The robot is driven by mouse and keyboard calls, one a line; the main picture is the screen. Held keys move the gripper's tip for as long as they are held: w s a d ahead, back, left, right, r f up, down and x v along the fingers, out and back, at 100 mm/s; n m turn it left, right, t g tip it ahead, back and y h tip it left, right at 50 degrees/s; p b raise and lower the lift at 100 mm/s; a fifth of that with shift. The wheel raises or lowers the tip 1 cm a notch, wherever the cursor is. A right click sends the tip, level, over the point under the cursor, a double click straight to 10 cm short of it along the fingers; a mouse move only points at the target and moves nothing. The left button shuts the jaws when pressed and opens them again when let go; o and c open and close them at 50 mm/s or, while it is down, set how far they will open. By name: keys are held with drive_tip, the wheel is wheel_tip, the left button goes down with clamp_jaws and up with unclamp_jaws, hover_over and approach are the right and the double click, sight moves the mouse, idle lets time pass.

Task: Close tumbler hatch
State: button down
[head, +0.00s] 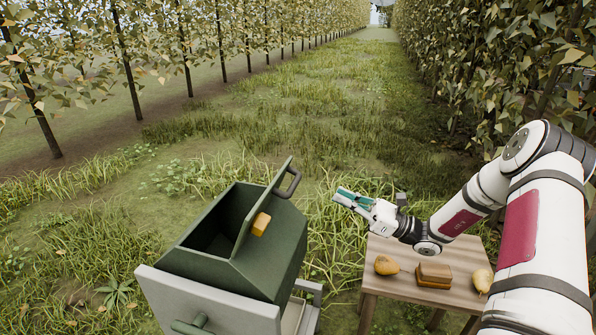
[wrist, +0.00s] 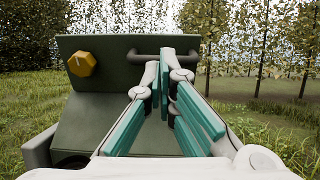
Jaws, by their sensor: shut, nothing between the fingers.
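The dark green tumbler (head: 285,262) stands at lower centre in the head view, with its top opening uncovered on the left. Its hatch (head: 253,207) stands raised and tilted, with a dark bar handle (head: 291,183) at its upper edge and a yellow-orange knob (head: 260,224) on its face. The wrist view shows the hatch (wrist: 110,85), the knob (wrist: 81,64) and the handle (wrist: 140,53) ahead. My gripper (head: 339,194), with teal finger pads, is shut and empty, right of the hatch. In the wrist view its fingertips (wrist: 167,60) overlap the handle; contact cannot be told.
A wooden table (head: 400,258) right of the tumbler, under my arm, bears pears (head: 386,265) and a brown block-like item (head: 434,274). A grey frame (head: 200,302) supports the tumbler. The grassy lane (head: 300,110) between tree rows is open.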

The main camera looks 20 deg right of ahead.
drive_tip(key=b, duration=0.2)
approach(286, 168)
drive_tip(key=shift+m+t, duration=0.3)
drive_tip(key=shift+t, duration=0.1)
drive_tip(key=x, duration=0.4)
drive_tip(key=s+x, duration=0.1)
drive_tip(key=x, duration=0.2)
drive_tip(key=shift+a+r, duration=0.1)
drive_tip(key=shift+a, duration=0.2)
drive_tip(key=shift+a+r, duration=0.1)
